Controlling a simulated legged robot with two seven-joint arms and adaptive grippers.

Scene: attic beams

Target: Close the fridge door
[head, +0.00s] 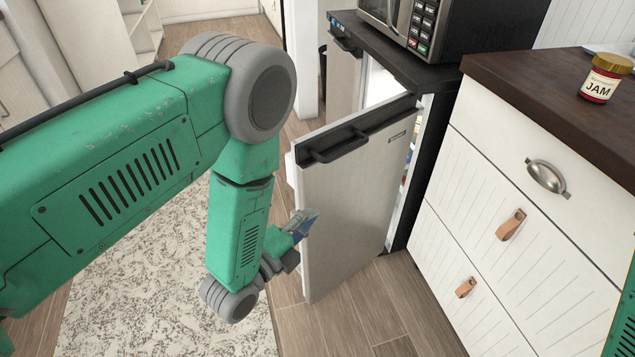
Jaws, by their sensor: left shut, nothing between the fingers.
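The small fridge (412,83) stands under the microwave, and its grey door (350,205) is open, swung out toward me. A dark handle (338,146) runs along the door's top edge. Bright light and some items show inside the gap. My left arm comes in from the left, and my left gripper (303,222) is shut and empty beside the door's free edge, on its left. I cannot tell whether it touches the door. My right gripper is not in view; only a green sliver of my arm shows at the right edge.
A microwave (420,25) sits on the fridge. White drawers (510,200) with a dark wooden top stand close on the right, with a jam jar (606,78) on top. A patterned rug (130,270) lies on the wooden floor at left. Shelves stand at the back left.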

